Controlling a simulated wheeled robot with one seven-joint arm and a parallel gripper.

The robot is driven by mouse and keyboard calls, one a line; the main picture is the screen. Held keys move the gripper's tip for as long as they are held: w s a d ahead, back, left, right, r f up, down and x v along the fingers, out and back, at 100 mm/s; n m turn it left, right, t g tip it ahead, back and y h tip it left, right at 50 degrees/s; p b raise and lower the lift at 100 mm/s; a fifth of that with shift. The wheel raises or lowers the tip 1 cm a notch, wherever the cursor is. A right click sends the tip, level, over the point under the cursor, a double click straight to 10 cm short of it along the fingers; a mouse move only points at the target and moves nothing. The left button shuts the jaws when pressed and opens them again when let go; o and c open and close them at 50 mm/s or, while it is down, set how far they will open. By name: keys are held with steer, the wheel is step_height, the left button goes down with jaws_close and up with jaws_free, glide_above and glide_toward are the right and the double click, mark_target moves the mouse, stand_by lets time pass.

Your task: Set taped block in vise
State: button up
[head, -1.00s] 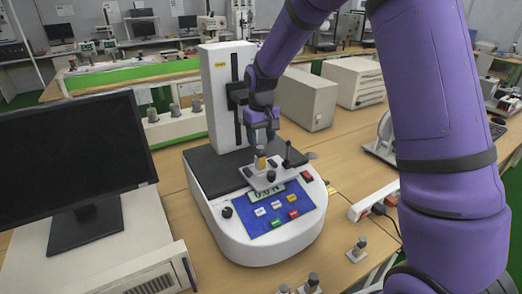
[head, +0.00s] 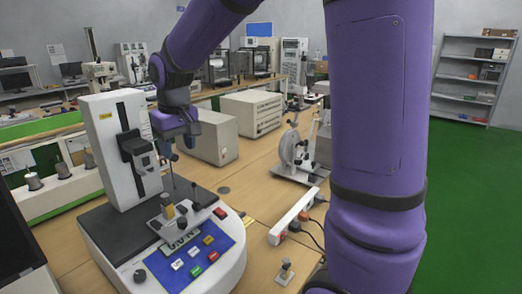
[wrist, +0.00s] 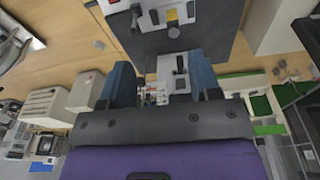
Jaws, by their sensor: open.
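A small block (head: 168,209) with a yellow band stands upright at the small metal vise (head: 176,222) on the testing machine's base in the head view. I cannot tell how deep it sits between the vise jaws. The vise also shows at the top of the wrist view (wrist: 153,17). My gripper (head: 171,155) is above and behind the block, apart from it. In the wrist view its two blue fingers are spread with nothing between them (wrist: 158,82).
The testing machine's white column (head: 113,160) stands left of my gripper. A thin dark rod rises beside the vise. A power strip (head: 294,214) and a small metal fixture (head: 286,271) lie to the right. Bare table (head: 245,190) shows between machine and strip.

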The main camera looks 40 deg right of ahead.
steer(key=s+d+r+t, duration=0.2)
steer(key=s+r, duration=0.1)
steer(key=s, duration=1)
steer(key=s+d+r+m+t, duration=0.1)
steer(key=s+d+r, duration=0.1)
steer(key=s, duration=1.1)
steer(key=shift+r+m+t, duration=0.3)
steer(key=shift+r+t, duration=0.1)
steer(key=shift+r, duration=0.15)
steer(key=shift+w+d, duration=0.1)
